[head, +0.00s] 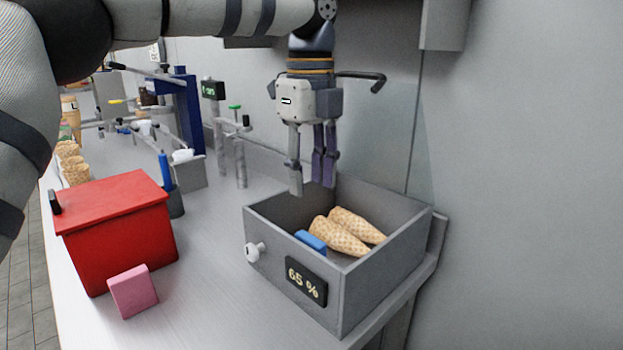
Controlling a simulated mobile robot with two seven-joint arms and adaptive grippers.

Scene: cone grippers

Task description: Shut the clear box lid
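A grey open-topped box (295,277) stands at the right end of the counter, with a white knob and a dark "65 %" label on its front. Its clear lid (385,135) appears as a faint see-through panel standing up at the back of the box, against the wall; its outline is hard to make out. My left gripper (311,187) points down over the back left part of the box, in front of the clear panel. Its fingers are apart with nothing between them. I cannot tell whether it touches the lid. My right gripper is not in view.
Two waffle cones (340,236) and a blue block (311,240) lie in the box. A red box (118,228) and a pink block (133,291) are to its left. More cones (75,165) and a blue stand (187,112) are farther back. The counter between the boxes is clear.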

